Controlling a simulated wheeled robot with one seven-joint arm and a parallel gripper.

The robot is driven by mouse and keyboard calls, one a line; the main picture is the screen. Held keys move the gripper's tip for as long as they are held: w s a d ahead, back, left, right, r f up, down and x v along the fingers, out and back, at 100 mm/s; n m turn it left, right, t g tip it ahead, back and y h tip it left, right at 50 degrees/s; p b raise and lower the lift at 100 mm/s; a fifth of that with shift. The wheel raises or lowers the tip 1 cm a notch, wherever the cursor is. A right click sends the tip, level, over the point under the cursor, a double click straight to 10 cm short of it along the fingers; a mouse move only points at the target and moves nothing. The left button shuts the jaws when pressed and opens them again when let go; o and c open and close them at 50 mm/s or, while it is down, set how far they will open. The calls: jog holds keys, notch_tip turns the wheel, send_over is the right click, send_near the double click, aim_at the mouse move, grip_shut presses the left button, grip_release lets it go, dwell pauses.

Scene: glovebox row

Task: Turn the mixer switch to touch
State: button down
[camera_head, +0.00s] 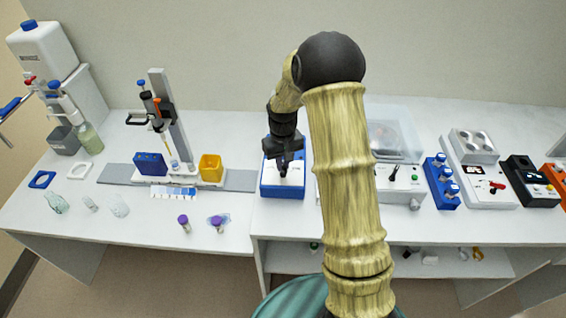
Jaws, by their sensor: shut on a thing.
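The mixer (270,189) is a blue box with a white top panel. It stands on the white bench near the middle of the view. My gripper (283,168) points down over the mixer and is shut on a small dark part at its top panel, which looks like the mixer switch. The fingers and wrist hide most of that part, so its setting and any labels cannot be read. The rear of the mixer is hidden behind my gripper.
Left of the mixer are a pipette stand (175,120), a yellow box (210,167) and a blue rack (150,163). Right, partly behind my arm, are a lidded device (402,185), a blue rack (441,183) and a heating block (474,147).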

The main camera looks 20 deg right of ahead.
jog(key=c, duration=1.5)
grip_release()
jog(key=shift+r, duration=0.1)
notch_tip(320, 180, up, 17)
jog(key=shift+r+b, duration=0.1)
jog(key=shift+b, duration=0.95)
jog(key=s+f+t, duration=0.1)
jog(key=s+f, duration=0.1)
jog(key=s, duration=0.5)
jog(key=s+f+m, duration=0.1)
jog(key=s+f, duration=0.2)
jog(key=s, duration=0.4)
jog(key=s+f+t, duration=0.1)
jog(key=s+f, duration=0.2)
jog(key=s, duration=0.4)
jog(key=shift+a+f+m+t, duration=0.2)
jog(key=shift+a+m+t, duration=0.1)
jog(key=shift+m, duration=0.1)
